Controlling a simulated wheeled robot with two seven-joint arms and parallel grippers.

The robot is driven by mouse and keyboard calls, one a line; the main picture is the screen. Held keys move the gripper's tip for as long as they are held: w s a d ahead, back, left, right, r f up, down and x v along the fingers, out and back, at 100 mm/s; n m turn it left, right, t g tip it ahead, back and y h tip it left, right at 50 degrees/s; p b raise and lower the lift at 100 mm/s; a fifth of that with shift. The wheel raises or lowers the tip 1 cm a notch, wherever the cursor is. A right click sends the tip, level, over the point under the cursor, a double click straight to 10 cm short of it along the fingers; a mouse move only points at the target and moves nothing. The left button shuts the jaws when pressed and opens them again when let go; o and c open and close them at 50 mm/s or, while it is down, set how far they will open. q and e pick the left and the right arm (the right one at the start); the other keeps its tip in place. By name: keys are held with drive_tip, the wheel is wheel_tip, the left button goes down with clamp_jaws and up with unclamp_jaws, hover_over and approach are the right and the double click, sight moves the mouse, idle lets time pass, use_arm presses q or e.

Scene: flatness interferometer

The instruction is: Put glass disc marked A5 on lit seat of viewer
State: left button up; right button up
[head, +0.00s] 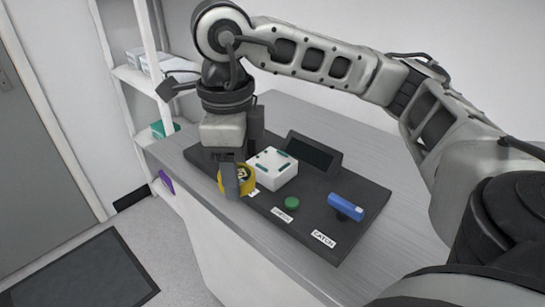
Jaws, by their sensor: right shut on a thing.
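My right gripper (231,181) reaches down over the front left of the viewer and is shut on a round yellow-rimmed disc (249,181). The disc is tilted up on edge, with a dark and pale mark on its face that is too small to read. The viewer has a dark base plate (330,238), a white block with teal marks (273,169), and a dark screen (313,153) behind. No lit seat can be made out; the gripper and disc hide part of the plate. My left gripper is out of view.
A green button (292,203) and a blue lever (346,207) sit on the plate's right part, with white labels before them. The grey bench (385,165) is clear on the right. Shelves (128,75) stand at the left, and a purple item (166,182) is by the bench's left side.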

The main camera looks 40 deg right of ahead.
drive_tip(key=s+d+r+m+p, duration=0.1)
drive_tip(key=s+d+r+m, duration=0.4)
drive_tip(key=m, duration=0.7)
drive_tip(key=m+b, duration=0.1)
drive_tip(key=b, duration=0.2)
hover_over(273, 161)
drive_tip(key=s, duration=0.1)
drive_tip(key=f, duration=0.5)
drive_tip(key=a+f, duration=0.1)
drive_tip(key=f, duration=0.1)
drive_tip(key=shift+s+f, duration=0.15)
drive_tip(key=shift+w+d+f, duration=0.15)
drive_tip(key=shift+w+d, duration=0.05)
drive_tip(key=shift+w, duration=0.05)
drive_tip(key=f, duration=0.3)
drive_tip(key=shift+w+d+f+p, duration=0.25)
drive_tip(key=shift+w+p, duration=0.15)
drive_tip(key=shift+f, duration=0.35)
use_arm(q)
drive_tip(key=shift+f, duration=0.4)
